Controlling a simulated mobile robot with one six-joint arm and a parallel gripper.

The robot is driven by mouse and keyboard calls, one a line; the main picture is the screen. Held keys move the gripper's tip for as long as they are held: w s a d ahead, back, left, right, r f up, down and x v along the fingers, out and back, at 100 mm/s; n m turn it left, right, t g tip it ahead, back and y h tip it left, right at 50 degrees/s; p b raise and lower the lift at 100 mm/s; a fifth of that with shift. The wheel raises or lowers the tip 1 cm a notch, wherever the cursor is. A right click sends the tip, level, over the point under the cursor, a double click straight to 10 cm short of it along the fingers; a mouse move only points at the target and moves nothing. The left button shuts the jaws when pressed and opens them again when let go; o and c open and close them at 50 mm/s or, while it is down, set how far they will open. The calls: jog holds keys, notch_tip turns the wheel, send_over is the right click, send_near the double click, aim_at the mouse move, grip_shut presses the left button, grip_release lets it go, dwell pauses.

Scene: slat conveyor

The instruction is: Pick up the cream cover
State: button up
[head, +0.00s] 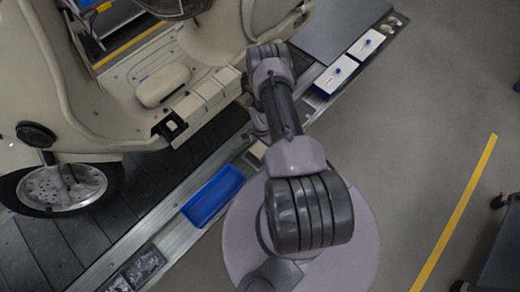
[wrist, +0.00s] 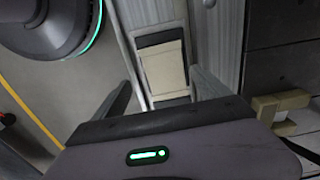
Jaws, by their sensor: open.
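A flat cream cover (wrist: 165,70) lies in a narrow tray on the conveyor's edge, with a dark strip at one end of it in the wrist view. In the head view, a cream patch that looks like this cover (head: 258,150) shows beside my arm, partly hidden by it. My gripper (wrist: 163,86) is open and empty, its two fingers on either side of the cover's near part in the wrist view. The gap between fingers and cover is hard to judge. In the head view, my arm hides the gripper's fingertips.
A cream scooter (head: 110,75) stands on the dark slats at the left. An empty-looking blue bin (head: 213,195) and a dark tray (head: 137,270) sit along the conveyor edge. White-topped boxes (head: 336,75) stand farther along. The grey floor at right is mostly clear.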

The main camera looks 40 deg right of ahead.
aim_at(261, 147)
jog(key=f+b, duration=0.1)
jog(key=f, duration=0.1)
jog(key=f+b, duration=0.1)
jog(key=f, duration=0.1)
jog(key=w+f+b, duration=0.1)
jog(key=f, duration=0.1)
jog(key=shift+d+f, duration=0.2)
jog(key=shift+f, duration=0.2)
jog(key=shift+r, duration=0.1)
jog(key=shift+c, duration=0.4)
jog(key=shift+s, duration=0.1)
jog(key=c, duration=1.4)
jog(key=shift+r, duration=0.1)
